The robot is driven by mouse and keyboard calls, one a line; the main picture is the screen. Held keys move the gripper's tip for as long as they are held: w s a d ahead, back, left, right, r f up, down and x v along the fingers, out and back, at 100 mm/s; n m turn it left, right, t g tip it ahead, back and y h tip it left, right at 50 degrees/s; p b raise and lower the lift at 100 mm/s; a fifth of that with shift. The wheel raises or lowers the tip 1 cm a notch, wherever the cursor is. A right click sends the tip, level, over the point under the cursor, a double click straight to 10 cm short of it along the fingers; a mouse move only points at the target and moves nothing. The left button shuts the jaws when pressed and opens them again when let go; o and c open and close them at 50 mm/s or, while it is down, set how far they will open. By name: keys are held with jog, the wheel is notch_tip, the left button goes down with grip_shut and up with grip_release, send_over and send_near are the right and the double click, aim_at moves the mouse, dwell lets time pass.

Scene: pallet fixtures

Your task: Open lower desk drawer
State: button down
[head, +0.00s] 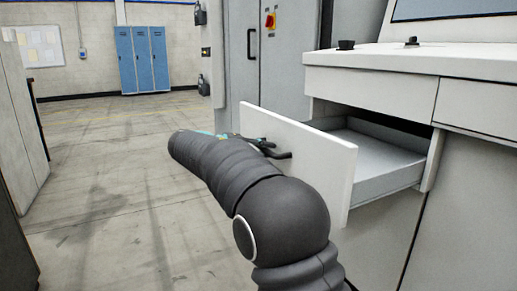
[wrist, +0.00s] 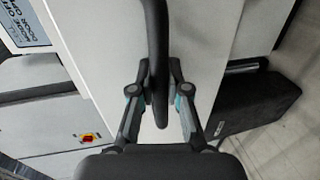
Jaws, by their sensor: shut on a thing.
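The lower desk drawer stands pulled out from the white desk, below a closed upper panel (head: 370,91). Its white front (head: 330,168) faces left and its grey inside (head: 375,155) shows, with nothing seen in the visible part. My gripper (wrist: 158,88) is shut on the drawer's dark bar handle (wrist: 155,35), with one finger on each side of it in the wrist view. In the head view my gripper (head: 265,146) is at the drawer front, partly hidden behind my dark arm.
The desk (head: 450,62) carries small dark knobs and a screen. A grey cabinet (head: 262,60) with a red switch stands behind the drawer. Blue lockers (head: 143,60) are at the far wall. The floor (head: 110,170) left of the drawer is clear.

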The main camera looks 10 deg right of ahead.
jog(key=shift+s+a+f, duration=0.1)
jog(key=shift+s, duration=0.05)
jog(key=c, duration=1.1)
grip_release()
jog(key=shift+c, duration=0.2)
jog(key=shift+a, duration=0.1)
jog(key=v, duration=1.2)
